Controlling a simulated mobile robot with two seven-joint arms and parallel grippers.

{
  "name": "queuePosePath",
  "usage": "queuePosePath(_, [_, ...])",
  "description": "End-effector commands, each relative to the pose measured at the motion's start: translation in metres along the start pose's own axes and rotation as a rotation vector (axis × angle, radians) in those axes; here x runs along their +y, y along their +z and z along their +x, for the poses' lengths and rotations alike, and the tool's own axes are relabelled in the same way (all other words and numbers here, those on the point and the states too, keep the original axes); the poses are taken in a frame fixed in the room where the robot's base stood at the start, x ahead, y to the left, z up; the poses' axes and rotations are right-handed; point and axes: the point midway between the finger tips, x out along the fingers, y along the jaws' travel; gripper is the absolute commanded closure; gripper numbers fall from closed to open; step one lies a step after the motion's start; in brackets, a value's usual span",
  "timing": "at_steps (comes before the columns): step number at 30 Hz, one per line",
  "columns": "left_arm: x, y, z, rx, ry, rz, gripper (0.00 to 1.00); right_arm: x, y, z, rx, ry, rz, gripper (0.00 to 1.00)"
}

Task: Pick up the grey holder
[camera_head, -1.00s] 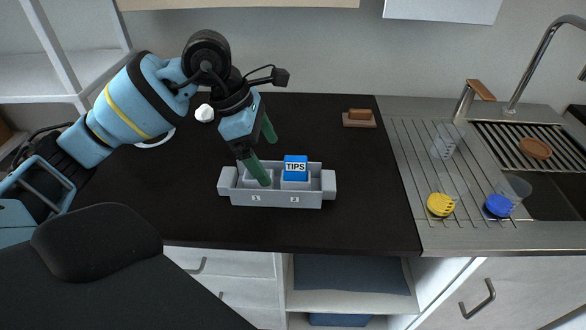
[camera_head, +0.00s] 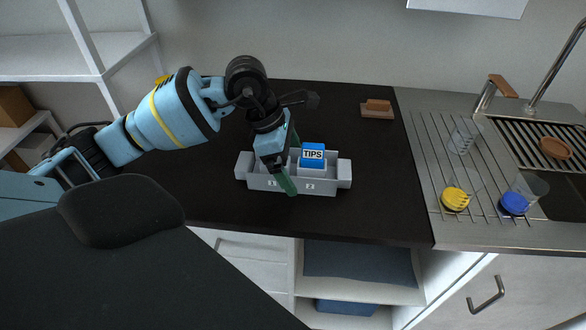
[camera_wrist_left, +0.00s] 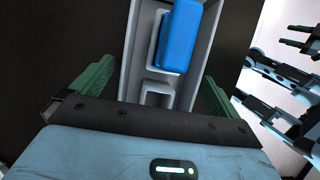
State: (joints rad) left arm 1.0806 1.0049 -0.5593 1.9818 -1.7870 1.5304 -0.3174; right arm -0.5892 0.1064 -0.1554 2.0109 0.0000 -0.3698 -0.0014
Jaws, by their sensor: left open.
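The grey holder (camera_head: 325,188) stands on the black countertop, a long tray with slots marked by small labels. A blue box labelled TIPS (camera_head: 313,156) sits in its right part. My left gripper (camera_head: 291,164) is over the holder's middle-left part, pointing down, with its green fingers open. One finger shows in front of the holder's front wall and the other behind. In the left wrist view the holder (camera_wrist_left: 131,72) runs between the two open fingers, with the blue box (camera_wrist_left: 182,36) in it. Contact cannot be told.
A brown sponge on a small board (camera_head: 377,109) lies at the back of the counter. The sink drainer (camera_head: 440,150) on the right holds a yellow item (camera_head: 455,199) and a blue item (camera_head: 514,204).

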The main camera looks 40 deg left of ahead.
Motion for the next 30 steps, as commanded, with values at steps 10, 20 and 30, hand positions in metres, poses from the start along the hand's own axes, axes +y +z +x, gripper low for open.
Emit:
queuePosePath(10, [-0.0003, 0.0001, 0.0106, 0.000, 0.000, 0.001, 0.00, 0.0001, -0.0005, -0.0003, 0.001, 0.000, 0.000, 0.48])
queuePosePath(20, [-0.0002, 0.0001, 0.0102, 0.000, 0.000, 0.000, 0.41, 0.0000, 0.0008, -0.0008, -0.001, 0.000, 0.000, 0.48])
queuePosePath(30, [0.0000, 0.0008, 0.0088, -0.001, 0.001, 0.001, 0.47, -0.0002, 0.0021, -0.0011, -0.004, 0.000, 0.000, 0.48])
